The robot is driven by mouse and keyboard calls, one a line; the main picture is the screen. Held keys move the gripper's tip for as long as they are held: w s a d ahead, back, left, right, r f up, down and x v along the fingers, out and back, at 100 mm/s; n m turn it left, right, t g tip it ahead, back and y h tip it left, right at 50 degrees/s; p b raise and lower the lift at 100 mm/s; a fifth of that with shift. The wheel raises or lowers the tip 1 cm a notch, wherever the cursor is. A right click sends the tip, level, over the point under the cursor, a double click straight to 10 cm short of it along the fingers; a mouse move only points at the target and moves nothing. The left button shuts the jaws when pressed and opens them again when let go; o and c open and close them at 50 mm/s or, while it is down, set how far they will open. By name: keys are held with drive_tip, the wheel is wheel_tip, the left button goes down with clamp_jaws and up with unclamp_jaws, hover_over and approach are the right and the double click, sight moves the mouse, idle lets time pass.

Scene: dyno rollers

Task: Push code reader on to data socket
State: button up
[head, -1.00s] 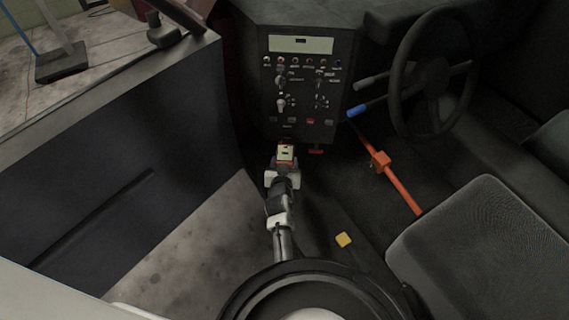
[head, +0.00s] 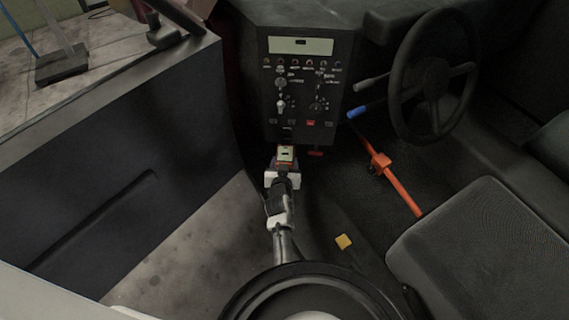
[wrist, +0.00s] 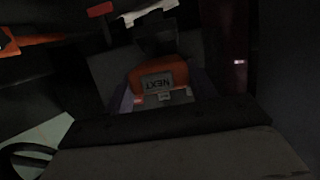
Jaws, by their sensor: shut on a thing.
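The code reader (head: 286,153) is a small orange device with a pale face and a dark display. It is held at the end of my arm, just below the dash control panel (head: 300,90). My gripper (head: 284,168) is shut on it. In the wrist view the reader (wrist: 158,77) shows as an orange body with a grey label reading NEXT, upside down. A dark block adjoins its far end there. I cannot clearly make out the data socket in the dark under the panel, nor whether the reader touches it.
The steering wheel (head: 432,85) and an orange bar (head: 397,185) with a blue grip are to the right. The seat (head: 485,245) is at lower right. The door (head: 120,150) stands at left.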

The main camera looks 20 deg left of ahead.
drive_tip(key=shift+w+a, duration=0.1)
drive_tip(key=shift+w, duration=0.45)
drive_tip(key=o, duration=1.1)
